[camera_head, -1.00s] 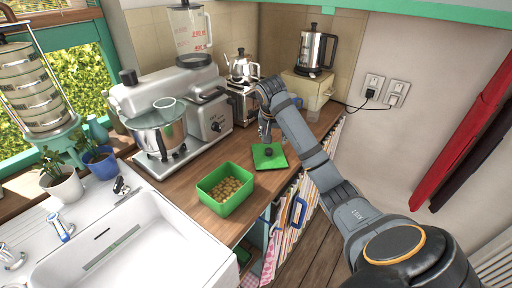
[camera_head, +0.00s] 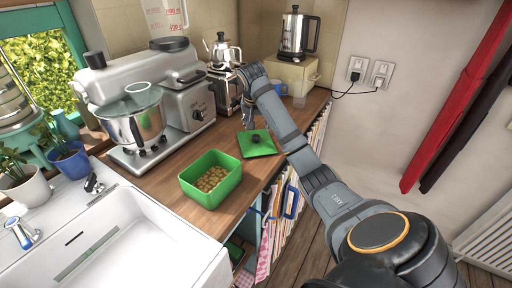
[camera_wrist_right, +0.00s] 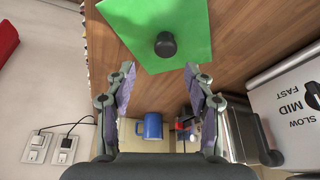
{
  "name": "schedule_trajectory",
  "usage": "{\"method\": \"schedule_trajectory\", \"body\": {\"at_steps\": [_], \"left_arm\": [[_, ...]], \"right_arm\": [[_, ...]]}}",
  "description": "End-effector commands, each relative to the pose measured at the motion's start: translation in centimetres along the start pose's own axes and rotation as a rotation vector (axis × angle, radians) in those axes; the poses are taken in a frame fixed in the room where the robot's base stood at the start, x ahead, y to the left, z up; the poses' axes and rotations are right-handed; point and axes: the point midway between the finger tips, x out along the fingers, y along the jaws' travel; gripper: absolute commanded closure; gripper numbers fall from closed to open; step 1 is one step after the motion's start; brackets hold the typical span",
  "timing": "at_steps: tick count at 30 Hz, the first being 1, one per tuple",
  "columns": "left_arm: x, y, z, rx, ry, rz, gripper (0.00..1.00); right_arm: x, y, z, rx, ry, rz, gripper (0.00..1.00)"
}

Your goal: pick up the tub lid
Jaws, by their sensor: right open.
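The tub lid (camera_head: 264,146) is a flat green square with a dark round knob, lying on the wooden counter. In the right wrist view the lid (camera_wrist_right: 190,22) is at the top, with its black knob (camera_wrist_right: 165,45) beyond my fingertips. My right gripper (camera_head: 249,122) is above the counter by the lid's far left side, partly hidden by its own arm. In the wrist view the right gripper (camera_wrist_right: 160,75) is open, with nothing between its fingers. The green tub (camera_head: 211,180) holds brown round items and stands on the counter nearer than the lid. My left gripper is not in view.
A stand mixer (camera_head: 150,105) stands left of the lid. A toaster (camera_head: 226,88), kettles and a blue mug (camera_wrist_right: 153,126) stand at the back. The sink (camera_head: 120,245) is front left. The counter's right edge lies close beside the lid.

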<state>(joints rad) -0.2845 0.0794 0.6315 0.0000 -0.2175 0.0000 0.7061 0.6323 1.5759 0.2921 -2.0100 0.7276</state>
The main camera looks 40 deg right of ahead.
Motion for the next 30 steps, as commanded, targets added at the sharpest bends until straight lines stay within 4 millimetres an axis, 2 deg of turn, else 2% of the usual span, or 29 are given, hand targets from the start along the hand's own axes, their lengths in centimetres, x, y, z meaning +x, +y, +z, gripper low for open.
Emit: {"method": "schedule_trajectory", "body": {"at_steps": [4,10,16,28,30], "left_arm": [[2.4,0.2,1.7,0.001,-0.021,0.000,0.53],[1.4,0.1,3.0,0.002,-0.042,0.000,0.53],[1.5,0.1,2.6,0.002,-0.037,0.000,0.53],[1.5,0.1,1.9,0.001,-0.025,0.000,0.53],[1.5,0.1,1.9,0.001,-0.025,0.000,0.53]], "right_arm": [[2.2,-0.4,0.8,-0.001,-0.001,-0.002,0.47],[4.7,-0.7,0.8,-0.001,-0.003,0.002,0.47],[5.0,-0.7,0.8,-0.001,-0.001,0.000,0.47],[5.0,-0.7,0.8,-0.001,-0.001,0.000,1.00],[5.0,-0.7,0.8,-0.001,-0.001,0.000,1.00]]}}
